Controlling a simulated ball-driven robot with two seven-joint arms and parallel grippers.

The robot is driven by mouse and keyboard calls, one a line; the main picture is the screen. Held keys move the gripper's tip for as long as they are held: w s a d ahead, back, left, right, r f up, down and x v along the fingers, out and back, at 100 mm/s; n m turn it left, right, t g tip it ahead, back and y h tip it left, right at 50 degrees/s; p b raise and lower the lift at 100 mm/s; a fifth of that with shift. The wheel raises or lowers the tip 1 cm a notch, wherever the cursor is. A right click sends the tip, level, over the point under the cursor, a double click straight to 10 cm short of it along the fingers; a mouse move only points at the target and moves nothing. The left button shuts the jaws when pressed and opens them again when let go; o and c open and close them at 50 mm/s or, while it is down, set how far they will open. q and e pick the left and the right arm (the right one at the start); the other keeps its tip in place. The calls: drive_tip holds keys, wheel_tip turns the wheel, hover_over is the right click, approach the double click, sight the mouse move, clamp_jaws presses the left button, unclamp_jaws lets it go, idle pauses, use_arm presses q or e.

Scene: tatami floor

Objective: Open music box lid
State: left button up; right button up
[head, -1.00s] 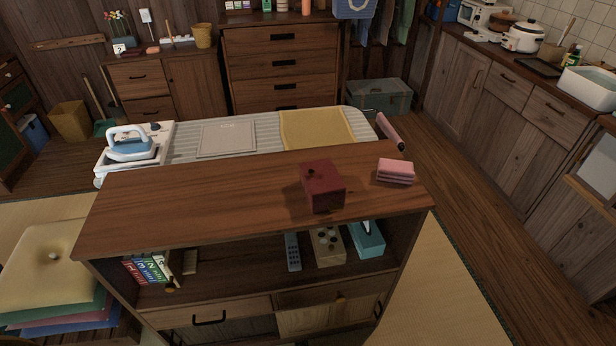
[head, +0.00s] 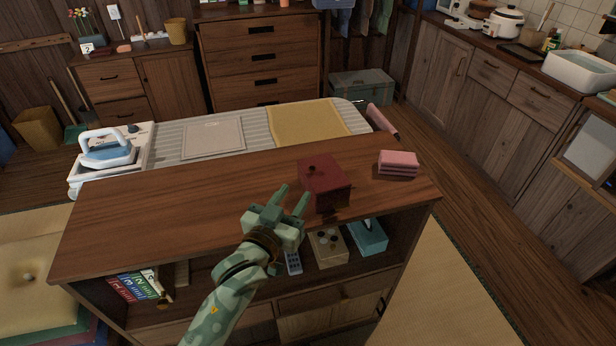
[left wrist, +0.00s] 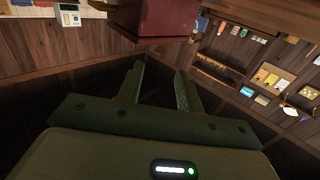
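The music box (head: 325,183) is a dark red cube with a small dark knob on its top. It stands on the wooden cabinet top, towards the right, and its lid looks shut. My left gripper (head: 292,199) is open and empty, just in front and to the left of the box, with its fingers pointing towards it. In the left wrist view the two fingers (left wrist: 160,82) are spread apart, and the red box (left wrist: 165,18) shows beyond the tips at the top. I cannot tell whether a fingertip touches it. My right gripper is not in view.
A stack of pink sponges or cloths (head: 398,163) lies right of the box on the cabinet top (head: 150,215). The left part of the top is clear. Behind it stands an ironing board with a blue iron (head: 107,149). The shelf below holds books and a blue tissue box (head: 368,237).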

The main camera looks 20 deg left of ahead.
sight(311, 171)
use_arm(q)
drive_tip(key=w, duration=0.2)
drive_tip(key=w+b, duration=0.1)
drive_tip(key=w, duration=0.4)
drive_tip(key=shift+d+f+b, duration=0.15)
drive_tip(key=shift+d+b, duration=0.2)
drive_tip(key=shift+d, duration=0.05)
drive_tip(key=shift+w, duration=0.55)
clamp_jaws()
